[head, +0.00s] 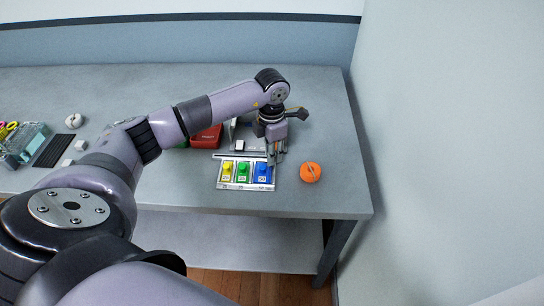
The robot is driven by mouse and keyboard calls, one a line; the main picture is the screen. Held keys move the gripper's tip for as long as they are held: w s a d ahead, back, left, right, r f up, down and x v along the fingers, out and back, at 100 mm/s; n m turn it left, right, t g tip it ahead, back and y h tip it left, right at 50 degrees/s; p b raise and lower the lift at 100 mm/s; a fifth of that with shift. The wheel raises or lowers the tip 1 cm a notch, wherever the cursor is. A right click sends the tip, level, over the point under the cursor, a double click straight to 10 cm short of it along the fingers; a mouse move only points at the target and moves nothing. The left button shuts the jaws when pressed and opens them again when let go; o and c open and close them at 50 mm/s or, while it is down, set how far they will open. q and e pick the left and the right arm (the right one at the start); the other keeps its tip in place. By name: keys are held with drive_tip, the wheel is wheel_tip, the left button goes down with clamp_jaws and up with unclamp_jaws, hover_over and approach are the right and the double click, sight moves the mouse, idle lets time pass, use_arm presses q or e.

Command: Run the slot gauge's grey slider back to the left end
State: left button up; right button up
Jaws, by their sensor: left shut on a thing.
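The slot gauge (246,187) looks like a pale panel near the table's front right, with a light rail (232,156) along its back edge. It bears a yellow (227,171), a green (243,171) and a blue block (263,171), with small marks along the front. My left gripper (273,158) points down at the right end of the rail, behind the blue block, and is shut. The grey slider seems to be between its fingers; the fingers hide most of it. My right gripper is not in view.
An orange round object (310,172) sits close to the right of the gauge. A red box (207,137) and a grey stand (240,133) are behind it. A teal basket (27,139) and a black mat (54,150) lie at far left. A wall is at right.

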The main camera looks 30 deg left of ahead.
sight(243, 160)
use_arm(q)
drive_tip(key=shift+s+a+f, duration=0.2)
drive_tip(key=shift+s+a, duration=0.45)
drive_tip(key=shift+a, duration=0.2)
drive_tip(key=shift+s+a+f, duration=0.15)
drive_tip(key=shift+s+a, duration=0.45)
drive_tip(key=shift+a, duration=0.2)
drive_tip(key=shift+s+a, duration=0.55)
drive_tip(key=shift+a, duration=0.35)
drive_tip(key=shift+s+a, duration=0.55)
drive_tip(key=shift+a, duration=0.3)
drive_tip(key=shift+s+a+b, duration=0.3)
drive_tip(key=shift+s+a, duration=0.45)
drive_tip(key=shift+a, duration=0.4)
drive_tip(key=shift+s+a+b, duration=0.35)
drive_tip(key=shift+s+a, duration=0.35)
drive_tip(key=shift+a, duration=0.5)
drive_tip(key=shift+s+a+b, duration=0.3)
drive_tip(key=shift+s+a, duration=0.45)
drive_tip(key=shift+a, duration=0.4)
drive_tip(key=o, duration=0.6)
drive_tip(key=shift+w+a, duration=0.1)
